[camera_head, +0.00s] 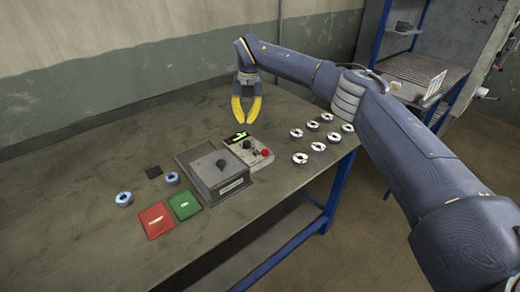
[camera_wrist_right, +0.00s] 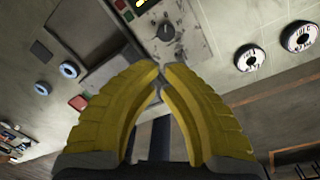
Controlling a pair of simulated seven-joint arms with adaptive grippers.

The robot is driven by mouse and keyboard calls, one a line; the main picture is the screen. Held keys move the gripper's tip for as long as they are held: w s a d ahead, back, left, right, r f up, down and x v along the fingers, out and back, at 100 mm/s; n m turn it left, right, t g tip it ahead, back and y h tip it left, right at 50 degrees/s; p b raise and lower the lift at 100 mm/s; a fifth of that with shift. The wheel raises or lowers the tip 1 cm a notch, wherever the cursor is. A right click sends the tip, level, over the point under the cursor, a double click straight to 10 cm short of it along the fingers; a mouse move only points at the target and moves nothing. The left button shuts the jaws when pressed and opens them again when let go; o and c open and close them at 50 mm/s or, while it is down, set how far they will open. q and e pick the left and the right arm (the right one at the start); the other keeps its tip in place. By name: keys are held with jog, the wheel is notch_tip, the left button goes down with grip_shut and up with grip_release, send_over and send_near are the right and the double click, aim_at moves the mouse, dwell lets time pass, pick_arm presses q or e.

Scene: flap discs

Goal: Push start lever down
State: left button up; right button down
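A light control panel (camera_head: 236,158) with a lit green display (camera_head: 240,136), a black knob or lever (camera_head: 247,144) and a red button (camera_head: 265,152) stands on the bench. The black knob also shows in the right wrist view (camera_wrist_right: 166,32). I cannot tell which is the start lever. My right gripper (camera_head: 245,122) has yellow fingers pointing down, tips together or nearly so, with nothing between them. It is behind the panel, apart from it. My left gripper is not in view.
Several metal-centred discs (camera_head: 300,158) lie right of the panel. Two blue-rimmed discs (camera_head: 124,198), a black square (camera_head: 153,172), a red tray (camera_head: 156,221) and a green tray (camera_head: 184,206) lie to the left. The bench (camera_head: 95,250) is clear at front left; a blue-framed shelf stands behind right.

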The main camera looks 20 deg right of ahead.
aim_at(261, 153)
jog(key=shift+w+d, duration=0.25)
jog(key=shift+d, duration=0.2)
jog(key=shift+s+d+f, duration=0.3)
jog(key=shift+s+f, duration=0.45)
jog(key=shift+f, duration=0.45)
jog(key=shift+s+d+f, duration=0.35)
jog(key=shift+s+f, duration=0.45)
jog(key=shift+f, duration=0.35)
jog(key=shift+s+d+f, duration=0.3)
jog(key=shift+s+f, duration=0.45)
jog(key=shift+f, duration=0.45)
